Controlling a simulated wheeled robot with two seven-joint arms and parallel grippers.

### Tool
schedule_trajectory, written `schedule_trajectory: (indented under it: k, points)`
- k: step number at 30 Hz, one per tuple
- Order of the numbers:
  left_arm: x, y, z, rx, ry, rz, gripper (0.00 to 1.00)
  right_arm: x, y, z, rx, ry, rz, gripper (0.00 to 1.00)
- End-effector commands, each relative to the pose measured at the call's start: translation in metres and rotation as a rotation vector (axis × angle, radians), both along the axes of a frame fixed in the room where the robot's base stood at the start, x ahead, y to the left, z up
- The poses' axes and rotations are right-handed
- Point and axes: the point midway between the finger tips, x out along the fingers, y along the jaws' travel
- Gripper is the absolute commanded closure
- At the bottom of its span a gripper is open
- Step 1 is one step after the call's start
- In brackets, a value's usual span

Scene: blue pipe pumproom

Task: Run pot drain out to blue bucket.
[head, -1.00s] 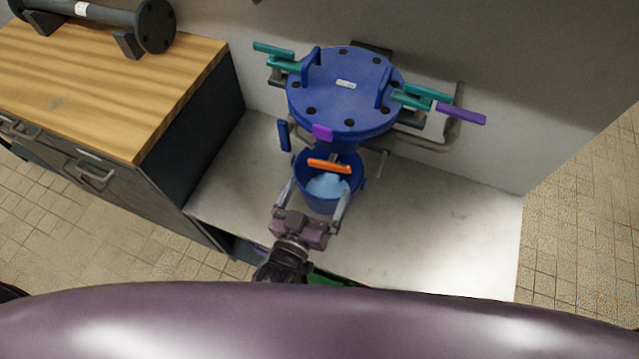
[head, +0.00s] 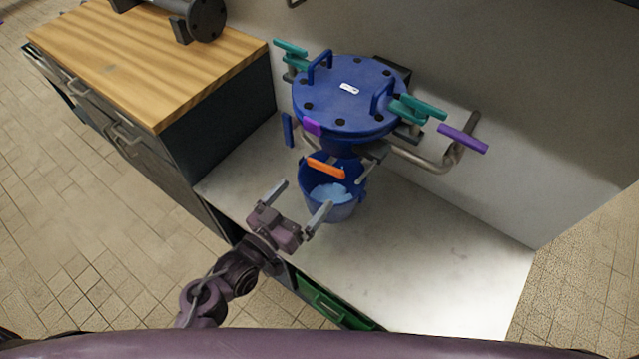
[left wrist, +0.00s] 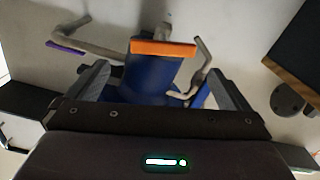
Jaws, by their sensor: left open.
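The blue pot (head: 349,92) has a round bolted lid and stands against the pale wall. An orange handle (head: 325,168) shows below it, lying crosswise over the blue bucket (head: 345,211). The bucket stands on the pale floor slab under the pot, with light blue water-like contents (head: 330,191). My left gripper (head: 303,197) is open and empty, in front of and left of the bucket in the head view. In the left wrist view the orange handle (left wrist: 163,47) lies ahead of the open fingers, apart from them, with a blue body behind it. My right gripper is not seen.
Teal handles (head: 420,107) and a purple handle (head: 463,138) stick out at the pot's sides, near grey pipes (head: 440,160). A wood-topped cabinet (head: 150,70) stands left, a green drawer front (head: 330,302) below. The slab right of the bucket is clear.

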Motion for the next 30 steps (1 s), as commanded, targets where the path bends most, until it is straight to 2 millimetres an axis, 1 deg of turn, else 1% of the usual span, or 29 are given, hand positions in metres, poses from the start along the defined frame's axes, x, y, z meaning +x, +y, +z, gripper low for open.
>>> schedule_trajectory:
  k: [6, 9, 12, 16, 21, 25, 26, 30]
  points:
    - [0.026, -0.017, 0.003, -0.002, -0.002, 0.001, 0.00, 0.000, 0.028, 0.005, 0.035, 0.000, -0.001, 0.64]
    - [0.040, -0.026, 0.003, -0.003, -0.002, 0.000, 0.00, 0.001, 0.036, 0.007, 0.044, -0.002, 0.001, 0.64]
    - [0.051, -0.033, 0.002, -0.002, -0.001, 0.001, 0.00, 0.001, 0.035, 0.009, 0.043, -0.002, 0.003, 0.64]
    - [0.060, -0.039, 0.001, 0.000, -0.001, 0.001, 0.00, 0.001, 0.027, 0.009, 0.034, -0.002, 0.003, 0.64]
    - [0.063, -0.041, 0.000, 0.001, 0.000, 0.001, 0.00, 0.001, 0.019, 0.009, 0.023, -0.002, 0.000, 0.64]
    - [0.062, -0.041, 0.000, 0.001, 0.000, 0.001, 0.00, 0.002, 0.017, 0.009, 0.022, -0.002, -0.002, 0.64]
    - [0.062, -0.041, 0.000, 0.001, 0.000, 0.001, 0.01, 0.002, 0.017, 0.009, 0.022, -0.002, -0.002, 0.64]
    - [0.062, -0.041, 0.000, 0.001, 0.000, 0.001, 0.20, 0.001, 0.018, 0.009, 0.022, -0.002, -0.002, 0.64]
